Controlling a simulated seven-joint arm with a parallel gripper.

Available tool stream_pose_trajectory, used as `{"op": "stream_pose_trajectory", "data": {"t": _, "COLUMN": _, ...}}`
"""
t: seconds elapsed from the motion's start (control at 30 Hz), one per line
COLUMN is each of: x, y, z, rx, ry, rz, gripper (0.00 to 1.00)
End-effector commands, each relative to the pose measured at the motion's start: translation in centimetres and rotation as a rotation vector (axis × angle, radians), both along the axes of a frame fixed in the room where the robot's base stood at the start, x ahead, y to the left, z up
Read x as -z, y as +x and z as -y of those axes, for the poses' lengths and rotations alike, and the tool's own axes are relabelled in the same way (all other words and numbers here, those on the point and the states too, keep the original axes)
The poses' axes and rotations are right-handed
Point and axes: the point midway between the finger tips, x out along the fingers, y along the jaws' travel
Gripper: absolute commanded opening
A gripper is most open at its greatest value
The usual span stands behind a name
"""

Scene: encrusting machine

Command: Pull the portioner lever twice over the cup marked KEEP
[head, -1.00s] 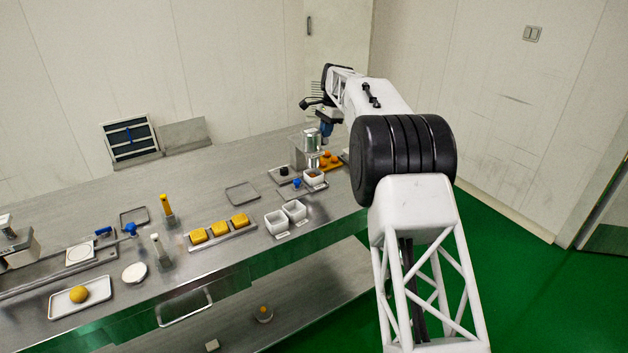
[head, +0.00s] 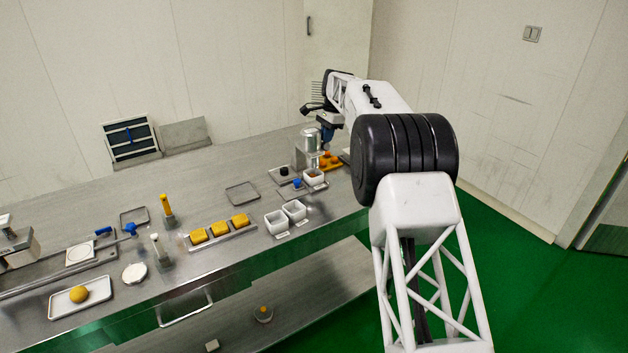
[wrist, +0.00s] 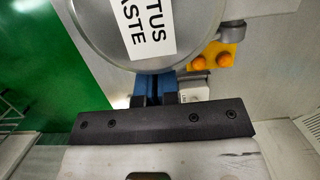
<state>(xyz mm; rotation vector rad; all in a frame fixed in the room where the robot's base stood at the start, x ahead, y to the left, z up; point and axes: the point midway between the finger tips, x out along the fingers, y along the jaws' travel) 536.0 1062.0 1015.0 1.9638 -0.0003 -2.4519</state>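The portioner is a metal machine (head: 308,152) with a round top at the far right of the bench. In the wrist view its grey round top (wrist: 120,35) carries a white label reading "TUS" and "ASTE", partly cut off. My gripper (wrist: 155,88) is close beside that top, its blue fingertips near the rim. Whether they are closed on the lever cannot be told; no lever shows clearly. A white cup (head: 314,178) with brownish contents stands in front of the portioner. Two empty white cups (head: 275,222) (head: 294,210) stand nearer, with small cards in front. No KEEP marking is legible.

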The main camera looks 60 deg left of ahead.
Motion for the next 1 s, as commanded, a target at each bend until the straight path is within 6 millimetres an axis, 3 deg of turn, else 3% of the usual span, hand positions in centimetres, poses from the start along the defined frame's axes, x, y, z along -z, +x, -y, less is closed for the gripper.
{"op": "stream_pose_trajectory", "data": {"t": 1.0, "x": 1.5, "y": 0.0, "z": 0.3, "rx": 0.0, "ry": -0.001, "rz": -0.001, "gripper": 0.0}}
